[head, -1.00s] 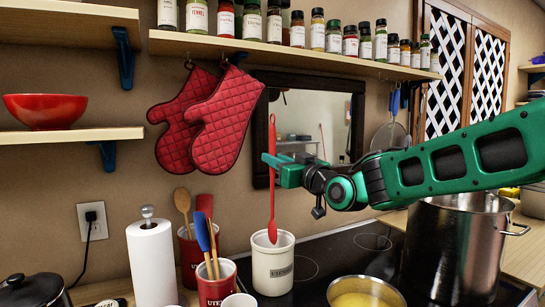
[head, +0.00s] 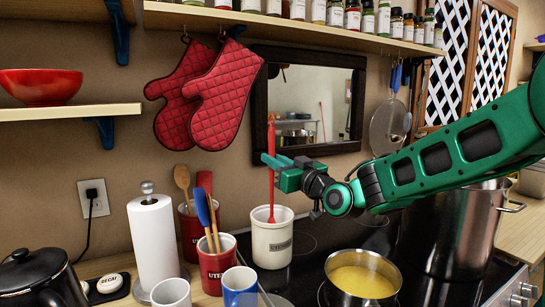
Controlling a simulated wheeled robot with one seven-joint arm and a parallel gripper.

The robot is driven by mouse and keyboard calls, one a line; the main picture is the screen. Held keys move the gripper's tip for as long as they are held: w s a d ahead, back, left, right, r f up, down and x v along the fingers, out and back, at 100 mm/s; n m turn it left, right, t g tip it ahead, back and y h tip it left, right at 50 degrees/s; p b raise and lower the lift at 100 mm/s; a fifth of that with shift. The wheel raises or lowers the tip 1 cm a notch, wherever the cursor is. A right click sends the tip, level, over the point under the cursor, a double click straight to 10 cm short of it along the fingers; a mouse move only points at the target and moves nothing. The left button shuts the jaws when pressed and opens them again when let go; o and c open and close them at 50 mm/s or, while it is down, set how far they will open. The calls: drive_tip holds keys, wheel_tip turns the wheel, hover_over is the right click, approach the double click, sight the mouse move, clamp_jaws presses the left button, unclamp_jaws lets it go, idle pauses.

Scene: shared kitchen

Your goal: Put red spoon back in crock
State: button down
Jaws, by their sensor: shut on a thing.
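The red spoon (head: 271,190) hangs upright from my gripper (head: 271,161), which is shut on its handle. The handle's top sticks up above the fingers, in front of the mirror. The spoon's lower end is at the mouth of the white crock (head: 272,245) and seems to dip just inside the rim; how deep it is I cannot tell.
Another red crock (head: 189,235) with utensils stands behind, near a paper towel roll (head: 153,240). Two mugs (head: 239,287) are at the front. A pan of yellow food (head: 362,278) and a tall steel pot (head: 490,228) stand on the stove under my arm.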

drive_tip(key=shift+f, duration=1.95)
drive_tip(key=shift+c, duration=0.8)
unclamp_jaws()
drive_tip(key=v, duration=1.1)
idle(0.3)
